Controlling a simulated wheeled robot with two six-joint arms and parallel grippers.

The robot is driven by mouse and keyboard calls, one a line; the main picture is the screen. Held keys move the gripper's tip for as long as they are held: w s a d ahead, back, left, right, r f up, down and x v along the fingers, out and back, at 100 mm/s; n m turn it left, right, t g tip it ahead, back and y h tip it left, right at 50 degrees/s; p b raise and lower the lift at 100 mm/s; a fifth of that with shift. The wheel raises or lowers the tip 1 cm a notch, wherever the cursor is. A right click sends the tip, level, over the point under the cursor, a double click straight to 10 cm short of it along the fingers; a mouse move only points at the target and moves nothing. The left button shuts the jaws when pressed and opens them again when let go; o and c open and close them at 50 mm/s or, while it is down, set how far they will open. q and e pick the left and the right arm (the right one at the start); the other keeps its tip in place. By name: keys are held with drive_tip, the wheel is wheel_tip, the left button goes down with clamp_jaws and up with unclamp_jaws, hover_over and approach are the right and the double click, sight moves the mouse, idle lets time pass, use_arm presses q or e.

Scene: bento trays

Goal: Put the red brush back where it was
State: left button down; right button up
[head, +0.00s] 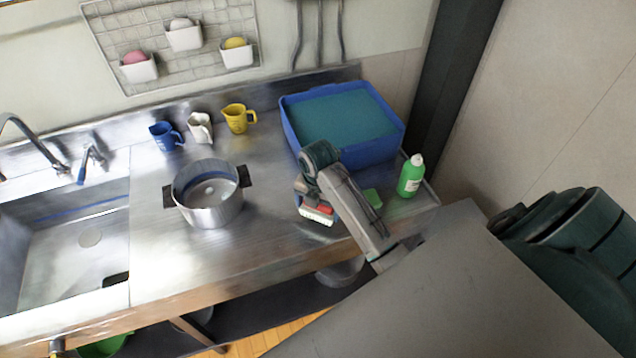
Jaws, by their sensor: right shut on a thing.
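The red brush (318,210), with white bristles facing down, is in my right gripper (308,192) near the counter's front edge, left of the green sponge. My right gripper is shut on it. The arm hides part of the brush, and I cannot tell whether the bristles touch the counter. A bit of blue shows just behind the brush, mostly hidden by my arm. My left gripper is not in view.
A steel pot (209,205) stands left of the brush. A blue tub (365,152) is behind my arm, with a green sponge (373,198) and green bottle (411,176) to the right. Blue (166,136), white (200,128) and yellow (238,118) cups line the back. The sink (75,250) is left.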

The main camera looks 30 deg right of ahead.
sight(318, 212)
drive_tip(key=f+p, duration=0.1)
drive_tip(key=f, duration=0.2)
drive_tip(key=shift+w+d+p, duration=0.15)
drive_tip(key=shift+w+p, duration=0.05)
drive_tip(key=shift+p, duration=0.2)
drive_tip(key=shift+f, duration=0.25)
